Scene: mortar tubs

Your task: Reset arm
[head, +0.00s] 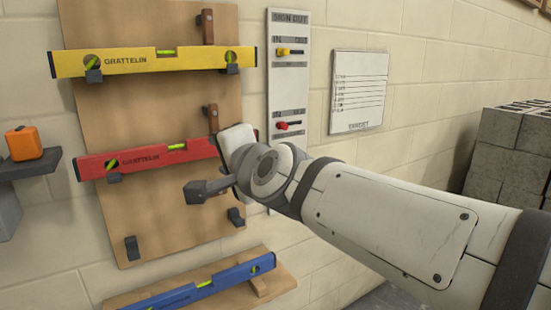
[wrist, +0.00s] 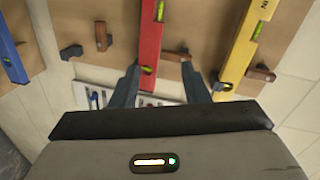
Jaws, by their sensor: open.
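My gripper (head: 208,190) is at the end of my raised white arm, in front of the wooden board's right side. In the wrist view my gripper (wrist: 162,78) has its two dark fingers spread apart with nothing held between them. The red level (head: 140,160) lies across the board on a dark peg, its right end hidden behind my arm. In the wrist view the red level (wrist: 151,40) shows beyond the gap between the fingers; I cannot tell how far off it is.
A yellow level (head: 150,62) rests on pegs above. A blue level (head: 205,287) lies on a lower wooden board. A sign-out panel (head: 288,85) and a target sheet (head: 357,95) hang on the wall. Grey blocks (head: 505,150) stand right; an orange box (head: 24,143) sits on a left shelf.

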